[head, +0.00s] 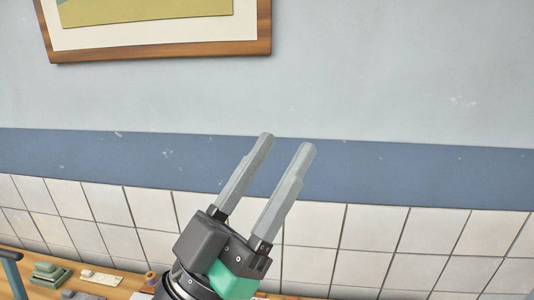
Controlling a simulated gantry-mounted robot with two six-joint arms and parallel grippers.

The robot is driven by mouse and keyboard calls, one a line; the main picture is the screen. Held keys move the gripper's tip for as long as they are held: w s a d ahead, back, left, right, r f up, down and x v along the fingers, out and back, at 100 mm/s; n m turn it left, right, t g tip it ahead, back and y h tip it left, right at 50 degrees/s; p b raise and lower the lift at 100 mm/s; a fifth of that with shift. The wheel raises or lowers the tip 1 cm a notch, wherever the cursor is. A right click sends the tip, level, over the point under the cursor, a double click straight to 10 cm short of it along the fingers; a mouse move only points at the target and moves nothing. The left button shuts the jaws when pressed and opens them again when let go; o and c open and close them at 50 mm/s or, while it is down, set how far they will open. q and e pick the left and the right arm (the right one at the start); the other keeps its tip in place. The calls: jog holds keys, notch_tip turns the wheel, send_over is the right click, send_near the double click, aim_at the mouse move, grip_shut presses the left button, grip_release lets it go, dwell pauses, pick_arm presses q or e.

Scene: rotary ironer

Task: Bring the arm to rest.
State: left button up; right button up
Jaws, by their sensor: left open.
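My left gripper (287,142) rises from the bottom middle of the head view, with its two grey fingers pointing up and to the right. The fingers are apart with nothing between them, so it is open and empty. Behind it are the tiled wall and the blue band. The right gripper is not in view. No ironer can be made out in this view.
A wooden surface (128,291) runs along the bottom left. Green stacked items (49,274), a small spool-like object (151,278) and other small things lie on it. A framed picture (160,48) hangs on the wall (400,70) above. The space around the fingers looks clear.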

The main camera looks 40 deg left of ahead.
pick_arm(q)
jog(key=shift+m+t+h, duration=0.6)
jog(key=shift+h, duration=0.2)
jog(key=r, duration=0.1)
jog(key=s+r, duration=0.2)
jog(key=r, duration=0.1)
jog(key=shift+s+d+r, duration=0.1)
jog(key=shift+d, duration=0.3)
jog(key=shift+r, duration=0.1)
